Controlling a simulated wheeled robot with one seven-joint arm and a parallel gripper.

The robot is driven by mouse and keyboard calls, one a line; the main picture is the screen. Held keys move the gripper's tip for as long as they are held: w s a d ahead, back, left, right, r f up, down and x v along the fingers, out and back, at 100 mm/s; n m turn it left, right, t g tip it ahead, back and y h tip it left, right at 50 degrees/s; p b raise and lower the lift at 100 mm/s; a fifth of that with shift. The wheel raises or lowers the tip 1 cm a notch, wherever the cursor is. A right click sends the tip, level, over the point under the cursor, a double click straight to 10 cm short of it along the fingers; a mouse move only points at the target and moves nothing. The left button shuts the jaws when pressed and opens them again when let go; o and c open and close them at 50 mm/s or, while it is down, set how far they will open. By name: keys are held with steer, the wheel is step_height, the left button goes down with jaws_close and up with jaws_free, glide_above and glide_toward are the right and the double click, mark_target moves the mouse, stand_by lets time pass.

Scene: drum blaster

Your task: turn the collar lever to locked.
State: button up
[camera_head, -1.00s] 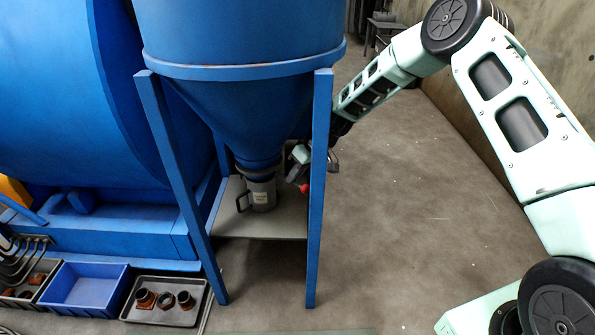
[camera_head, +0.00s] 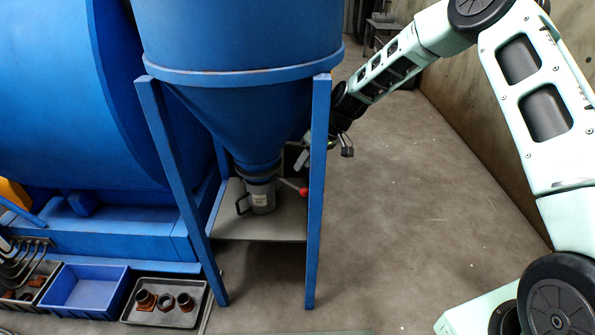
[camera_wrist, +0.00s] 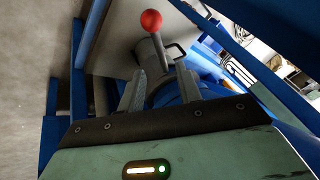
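The collar lever is a grey rod with a red ball knob (camera_head: 303,191), sticking out to the right from the collar under the blue hopper cone (camera_head: 250,135). In the wrist view the red knob (camera_wrist: 151,21) is beyond my fingertips, with its rod running down toward the collar. A grey canister (camera_head: 263,197) with a side handle and a label sits below the collar. My gripper (camera_head: 303,158) is above the knob and apart from it, partly hidden by the front right leg. In the wrist view my gripper (camera_wrist: 161,70) has its fingers spread with nothing clamped between them.
Blue stand legs (camera_head: 317,200) frame the hopper close to my arm. A grey shelf plate (camera_head: 285,228) lies under the canister. A blue bin (camera_head: 85,290) and a grey tray (camera_head: 140,313) with several brown fittings stand at the lower left. The floor at right is clear.

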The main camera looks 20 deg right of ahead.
steer(key=p+v, duration=0.1)
steer(key=v, duration=0.9)
steer(key=shift+r, duration=0.35)
steer(key=shift+d, duration=0.1)
steer(key=shift+c, duration=0.2)
steer(key=shift+w+f, duration=0.15)
steer(key=shift+f, duration=0.05)
steer(key=c, duration=0.5)
steer(key=shift+n+g, duration=0.5)
steer(key=shift+n, duration=0.2)
steer(key=w+f, duration=0.1)
steer(key=w+d+f, duration=0.2)
steer(key=f, duration=0.1)
steer(key=shift+w, duration=0.15)
jaws_close()
steer(key=s+a+b+x, duration=0.1)
steer(key=s+b+x, duration=0.1)
steer(key=x, duration=1)
steer(key=shift+s+a+r, duration=0.15)
steer(key=shift+a+r, duration=0.1)
steer(key=shift+a, duration=0.2)
